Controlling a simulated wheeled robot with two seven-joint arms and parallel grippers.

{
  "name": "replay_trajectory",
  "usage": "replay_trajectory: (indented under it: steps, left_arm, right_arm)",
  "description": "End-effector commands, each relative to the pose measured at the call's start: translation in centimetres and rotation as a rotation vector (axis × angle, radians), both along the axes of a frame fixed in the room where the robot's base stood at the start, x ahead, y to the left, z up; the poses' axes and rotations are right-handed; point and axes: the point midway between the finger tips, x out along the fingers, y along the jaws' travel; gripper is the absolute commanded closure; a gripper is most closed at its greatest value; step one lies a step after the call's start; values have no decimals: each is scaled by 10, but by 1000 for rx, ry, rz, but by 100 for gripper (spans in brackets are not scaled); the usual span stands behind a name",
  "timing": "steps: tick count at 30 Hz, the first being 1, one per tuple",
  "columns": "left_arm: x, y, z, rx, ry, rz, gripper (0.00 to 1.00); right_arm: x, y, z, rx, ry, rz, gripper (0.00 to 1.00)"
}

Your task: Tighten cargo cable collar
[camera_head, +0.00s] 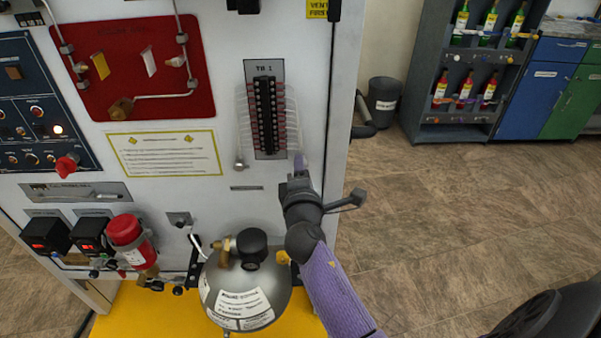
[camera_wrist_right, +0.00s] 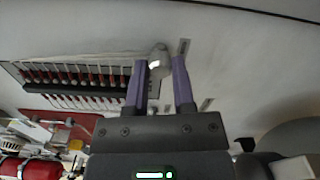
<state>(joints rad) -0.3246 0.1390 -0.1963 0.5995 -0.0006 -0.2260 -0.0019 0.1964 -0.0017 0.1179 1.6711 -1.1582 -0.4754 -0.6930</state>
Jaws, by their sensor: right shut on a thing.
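The right gripper (camera_head: 300,162) is at the lower right of the terminal block, against the white panel. In the right wrist view, its two purple fingers (camera_wrist_right: 159,76) are shut on a round silver collar (camera_wrist_right: 158,62). Pale wires from the terminal block run to this collar. In the head view the gripper hides that collar. A second silver collar (camera_head: 240,162) sits at the lower left of the block, under the left bundle of wires. My left gripper is not in view.
The black terminal block (camera_head: 266,115) also shows in the right wrist view (camera_wrist_right: 75,88). A grey cylinder (camera_head: 245,290) stands on a yellow base below. A red bottle (camera_head: 126,232) is at the left. Open floor lies to the right, with a dark bin (camera_head: 384,100).

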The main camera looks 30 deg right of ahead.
Motion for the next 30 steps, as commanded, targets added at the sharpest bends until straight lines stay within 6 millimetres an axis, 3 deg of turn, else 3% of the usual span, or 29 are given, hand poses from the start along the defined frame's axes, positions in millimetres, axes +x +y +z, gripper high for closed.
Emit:
replay_trajectory:
  steps: [15, 30]
  left_arm:
    - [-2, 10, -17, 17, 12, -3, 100]
    - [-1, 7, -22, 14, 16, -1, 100]
  right_arm:
    - [0, 0, -3, 420, -252, -3, 100]
    - [0, 0, -2, 754, -456, -4, 100]
